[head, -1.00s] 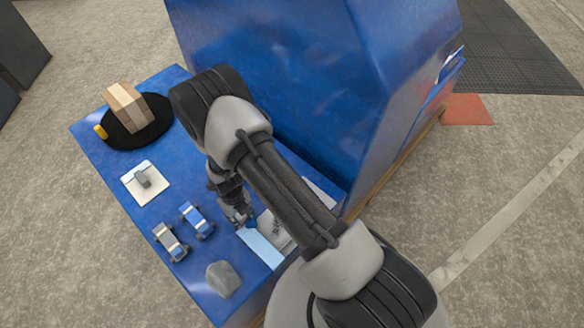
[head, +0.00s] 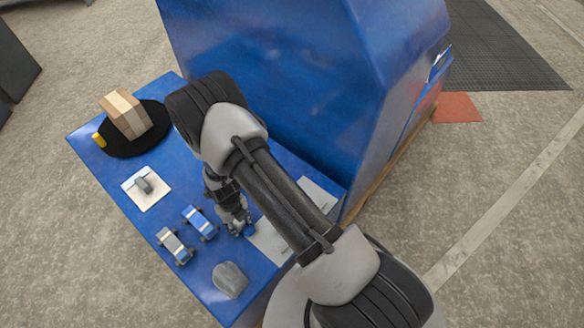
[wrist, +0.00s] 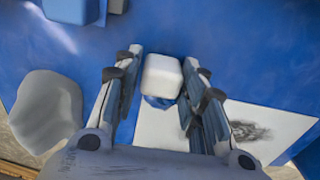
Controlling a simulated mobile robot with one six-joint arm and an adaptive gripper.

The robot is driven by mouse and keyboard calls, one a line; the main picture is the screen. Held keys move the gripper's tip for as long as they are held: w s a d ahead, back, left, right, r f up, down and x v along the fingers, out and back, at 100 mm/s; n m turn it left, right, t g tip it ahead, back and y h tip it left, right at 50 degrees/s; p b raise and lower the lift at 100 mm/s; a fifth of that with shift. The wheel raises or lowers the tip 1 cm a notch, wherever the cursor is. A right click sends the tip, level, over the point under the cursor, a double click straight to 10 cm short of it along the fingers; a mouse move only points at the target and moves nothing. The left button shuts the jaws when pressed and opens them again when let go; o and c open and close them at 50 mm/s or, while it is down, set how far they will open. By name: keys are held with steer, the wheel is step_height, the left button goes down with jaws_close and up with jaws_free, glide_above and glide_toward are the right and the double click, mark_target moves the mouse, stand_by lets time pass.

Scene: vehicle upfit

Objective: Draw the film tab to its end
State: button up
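The film tab (wrist: 162,76) is a white rounded block between the fingertips of my gripper (wrist: 163,62) in the wrist view. The fingers appear shut on its two sides. A small crumpled bit of blue film (wrist: 158,101) shows just below the tab. The white panel (wrist: 160,128) lies under the fingers, with a dark smudge on its right part. In the head view my gripper (head: 240,228) is low over the blue table, at the left end of the panel (head: 266,243). My arm hides part of the panel there.
Left of my gripper stand a blue toy car (head: 200,222), a grey toy car (head: 175,246) and a grey stone (head: 229,281). Farther back are a white plate (head: 135,192) and a black disc (head: 158,125) bearing a carton (head: 126,114). A large blue body (head: 290,80) rises behind.

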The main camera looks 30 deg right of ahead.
steer(key=o, duration=0.3)
steer(key=shift+d, duration=0.1)
steer(key=shift+r+p, duration=2.5)
steer(key=shift+r, duration=1)
steer(key=shift+w, duration=0.1)
